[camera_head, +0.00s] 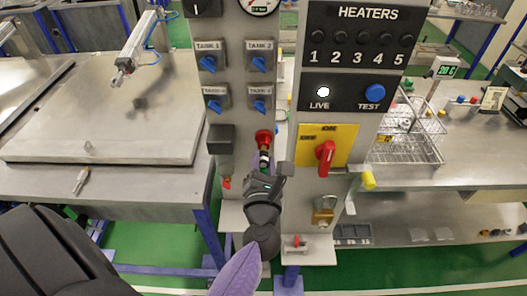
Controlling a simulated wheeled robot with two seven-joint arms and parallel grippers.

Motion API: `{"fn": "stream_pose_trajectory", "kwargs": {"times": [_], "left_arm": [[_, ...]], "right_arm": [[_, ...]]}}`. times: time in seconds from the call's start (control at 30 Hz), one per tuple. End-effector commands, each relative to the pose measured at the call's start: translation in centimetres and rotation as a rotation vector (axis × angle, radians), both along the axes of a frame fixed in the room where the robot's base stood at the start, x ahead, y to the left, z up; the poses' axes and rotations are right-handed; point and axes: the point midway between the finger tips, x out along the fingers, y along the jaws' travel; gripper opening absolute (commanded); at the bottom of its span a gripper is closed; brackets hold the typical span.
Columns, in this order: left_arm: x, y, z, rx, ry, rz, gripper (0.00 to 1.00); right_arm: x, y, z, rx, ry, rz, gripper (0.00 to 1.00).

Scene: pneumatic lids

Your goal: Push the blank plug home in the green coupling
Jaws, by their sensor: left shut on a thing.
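My left gripper (264,178) is just below this fitting, at the panel's lower edge. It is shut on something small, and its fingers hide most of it. I cannot make out the blank plug clearly, nor whether it sits in the coupling. My right gripper is not in view.
A second fitting with a red tip (227,181) hangs left of my gripper. The heaters panel (345,80) with a red switch handle (325,158) and a padlock (323,212) stands close on the right. A steel table with a flat lid (100,120) is left; a wire rack (408,135) is right.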

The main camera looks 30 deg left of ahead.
Motion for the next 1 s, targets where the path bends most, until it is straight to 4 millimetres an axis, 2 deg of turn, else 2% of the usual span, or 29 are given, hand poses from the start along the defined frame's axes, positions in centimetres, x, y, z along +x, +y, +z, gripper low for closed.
{"fn": "stream_pose_trajectory", "kwargs": {"times": [0.03,0.2,0.3,0.4,0.53,0.83,1.0], "left_arm": [[0.0,0.0,-2.5,0.001,0.003,0.000,0.00],[-0.2,-0.2,-11.6,0.000,0.007,0.000,0.00],[-0.4,-0.3,-15.7,0.001,0.008,0.000,0.00],[-0.5,-0.3,-18.2,0.002,0.005,0.000,0.00],[-0.6,-0.3,-19.2,0.001,0.002,0.000,0.00],[-0.6,-0.3,-18.8,0.000,0.001,0.000,0.00],[0.5,0.3,-18.8,0.003,0.000,-0.001,0.00]], "right_arm": [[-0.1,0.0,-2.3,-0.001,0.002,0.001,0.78],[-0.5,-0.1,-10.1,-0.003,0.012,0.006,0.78],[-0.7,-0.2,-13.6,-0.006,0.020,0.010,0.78],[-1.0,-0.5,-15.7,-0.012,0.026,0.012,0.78],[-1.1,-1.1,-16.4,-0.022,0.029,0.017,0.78],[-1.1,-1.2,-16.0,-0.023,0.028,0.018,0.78],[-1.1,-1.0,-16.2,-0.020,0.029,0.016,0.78]]}}
